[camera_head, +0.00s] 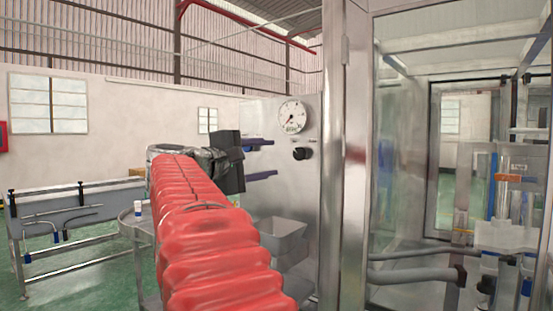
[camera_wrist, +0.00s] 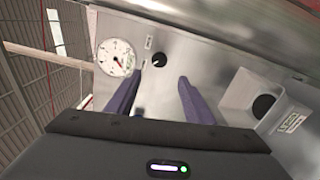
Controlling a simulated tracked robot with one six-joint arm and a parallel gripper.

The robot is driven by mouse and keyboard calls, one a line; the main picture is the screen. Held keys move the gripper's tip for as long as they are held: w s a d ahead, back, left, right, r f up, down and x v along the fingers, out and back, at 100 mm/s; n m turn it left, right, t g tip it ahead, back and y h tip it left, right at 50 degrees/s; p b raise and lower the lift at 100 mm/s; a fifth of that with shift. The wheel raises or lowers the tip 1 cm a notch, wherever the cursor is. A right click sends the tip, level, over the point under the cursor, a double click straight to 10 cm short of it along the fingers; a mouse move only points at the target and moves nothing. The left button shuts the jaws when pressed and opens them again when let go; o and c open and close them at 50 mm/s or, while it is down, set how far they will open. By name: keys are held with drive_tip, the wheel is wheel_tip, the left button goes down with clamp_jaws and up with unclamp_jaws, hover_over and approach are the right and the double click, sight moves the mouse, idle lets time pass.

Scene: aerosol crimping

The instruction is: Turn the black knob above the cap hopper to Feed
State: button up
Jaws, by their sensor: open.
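The black knob (camera_head: 301,153) sits on an upright grey metal panel (camera_head: 255,113), with small labels beside it too small to read. In the wrist view the knob (camera_wrist: 159,60) shows a small white mark; I cannot tell which label it points to. The cap hopper (camera_head: 282,240) is a grey bin low on the same panel; it also shows at the right in the wrist view (camera_wrist: 236,97). My gripper (camera_head: 275,159) is open and empty, its two dark purple fingers pointing at the panel. In the wrist view the knob lies beyond and between the fingertips (camera_wrist: 160,78), apart from them.
A round white gauge (camera_head: 292,116) is above the knob. A steel post (camera_head: 345,160) and glass enclosure (camera_head: 405,150) stand to the right. A conveyor (camera_head: 75,205) is at the left. The panel around the knob is clear.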

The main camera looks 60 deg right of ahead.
drive_tip(key=shift+w+a, duration=0.25)
drive_tip(key=shift+a, duration=1)
drive_tip(key=w+a+f+t+y, duration=0.1)
drive_tip(key=w+f+y, duration=0.1)
drive_tip(key=f, duration=0.6)
drive_tip(key=w+a+f+t+y, duration=0.1)
drive_tip(key=a+f+t+y, duration=0.1)
drive_tip(key=f, duration=0.5)
drive_tip(key=w+a+f+t+y, duration=0.2)
drive_tip(key=a+f+y, duration=0.3)
drive_tip(key=a+f, duration=0.8)
drive_tip(key=s+a+f+t+y, duration=0.1)
drive_tip(key=s+a+f+y, duration=0.1)
drive_tip(key=a+f, duration=0.3)
drive_tip(key=s+a+f+t+y, duration=0.1)
drive_tip(key=s+a+f+y, duration=0.2)
drive_tip(key=a, duration=1.1)
drive_tip(key=s+a+f+t+y, duration=0.1)
drive_tip(key=s+a+f+y, duration=0.2)
drive_tip(key=a+f, duration=0.4)
drive_tip(key=a, duration=0.3)
drive_tip(key=shift+y, duration=0.4)
